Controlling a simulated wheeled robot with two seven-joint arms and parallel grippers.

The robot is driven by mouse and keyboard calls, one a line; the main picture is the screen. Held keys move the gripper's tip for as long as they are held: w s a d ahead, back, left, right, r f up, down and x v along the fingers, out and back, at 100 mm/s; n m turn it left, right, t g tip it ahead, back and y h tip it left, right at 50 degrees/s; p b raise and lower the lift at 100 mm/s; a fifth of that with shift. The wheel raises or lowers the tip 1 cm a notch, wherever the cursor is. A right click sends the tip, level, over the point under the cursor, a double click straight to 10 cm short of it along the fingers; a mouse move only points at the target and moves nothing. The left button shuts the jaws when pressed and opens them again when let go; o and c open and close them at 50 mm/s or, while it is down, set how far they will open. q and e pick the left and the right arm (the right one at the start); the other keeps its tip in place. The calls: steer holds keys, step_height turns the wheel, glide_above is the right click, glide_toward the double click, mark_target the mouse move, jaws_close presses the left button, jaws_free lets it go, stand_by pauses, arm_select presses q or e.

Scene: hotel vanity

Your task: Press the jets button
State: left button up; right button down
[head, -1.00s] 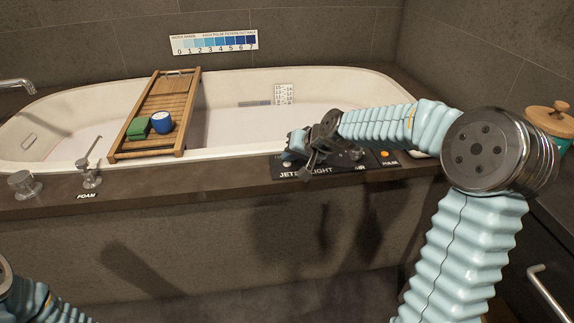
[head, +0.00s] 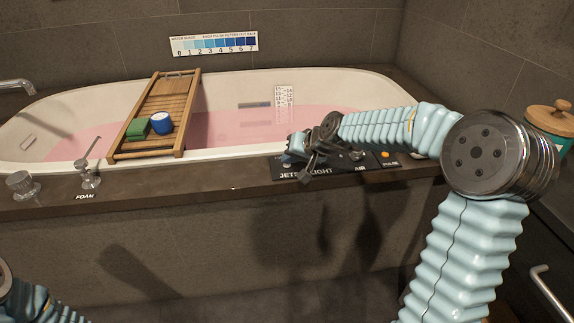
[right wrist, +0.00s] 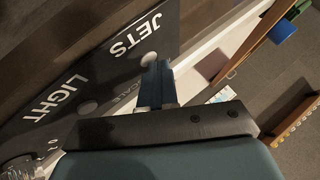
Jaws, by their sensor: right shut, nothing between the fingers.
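The black control panel (head: 331,172) lies on the front ledge of the bathtub, with the words JETS, LIGHT, AIR and PULSE. In the right wrist view the round jets button (right wrist: 148,59) sits beside the word JETS. My right gripper (head: 290,145) is shut and empty over the left end of the panel. Its blue fingertip (right wrist: 156,70) overlaps the edge of the jets button in the wrist view; I cannot tell if they touch. In the head view the gripper hides most of that button. My left gripper is out of view; only part of that arm shows.
The bathtub (head: 60,152) holds pink water (head: 228,127). A wooden bath tray (head: 171,98) spans it with a green block (head: 136,129) and a blue cup (head: 161,123). The foam lever (head: 91,172) stands left. An orange-lit pulse button (head: 385,155) is near my right forearm.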

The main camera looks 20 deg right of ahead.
mark_target(290, 166)
steer(key=shift+r, duration=0.15)
steer(key=shift+r+p, duration=0.5)
steer(key=shift+r, duration=0.1)
step_height(290, 166, up, 5)
steer(key=p, duration=0.3)
steer(key=shift+p, duration=0.35)
stand_by(0.7)
